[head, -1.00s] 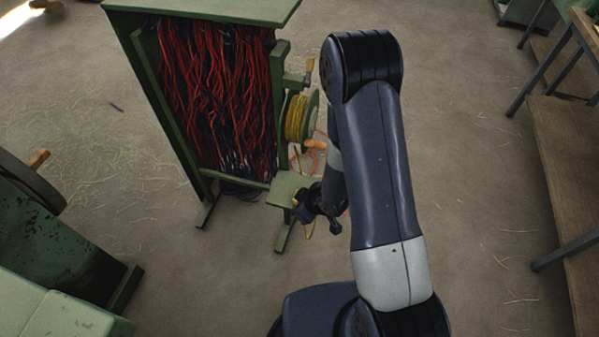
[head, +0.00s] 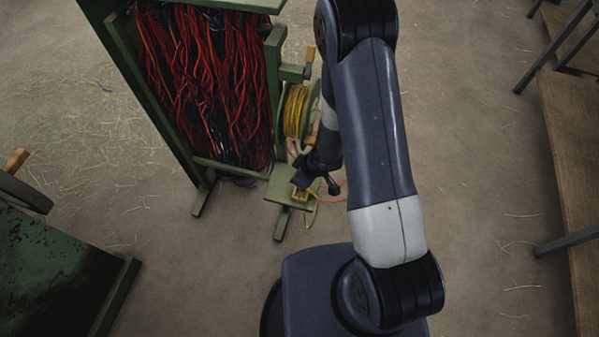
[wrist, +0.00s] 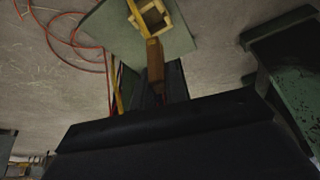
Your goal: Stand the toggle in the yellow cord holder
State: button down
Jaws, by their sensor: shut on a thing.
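The toggle is a short brown wooden bar (wrist: 155,61) that stands out from between the dark fingers of my gripper (wrist: 157,82) in the wrist view. My gripper is shut on it. The yellow cord holder (wrist: 151,17) is an open square frame on a green shelf, just beyond the toggle's far end. I cannot tell whether the toggle's end touches the holder or is inside it. In the head view my gripper (head: 303,180) is over the shelf, close to the holder (head: 299,194) and partly covering it. A yellow cord (head: 315,212) hangs beside the shelf.
The green shelf (head: 277,190) belongs to a green frame with red and dark cords (head: 205,90). A spool of yellow cord (head: 295,110) sits above it, partly behind my arm. Thin red cord (wrist: 62,42) loops nearby. A workbench (head: 570,140) stands right; floor between is clear.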

jog(key=shift+f+b, duration=2.8)
jog(key=shift+r+p, duration=0.1)
jog(key=shift+p, duration=0.25)
jog(key=shift+f+b, duration=0.5)
jog(key=shift+f, duration=0.15)
jog(key=c, duration=1.7)
grip_release()
jog(key=shift+s+d+r, duration=0.1)
jog(key=shift+r, duration=0.05)
jog(key=p+v, duration=0.9)
jog(key=v, duration=0.1)
jog(key=shift+d+r, duration=0.15)
jog(key=shift+r, duration=0.2)
jog(key=shift+f, duration=0.1)
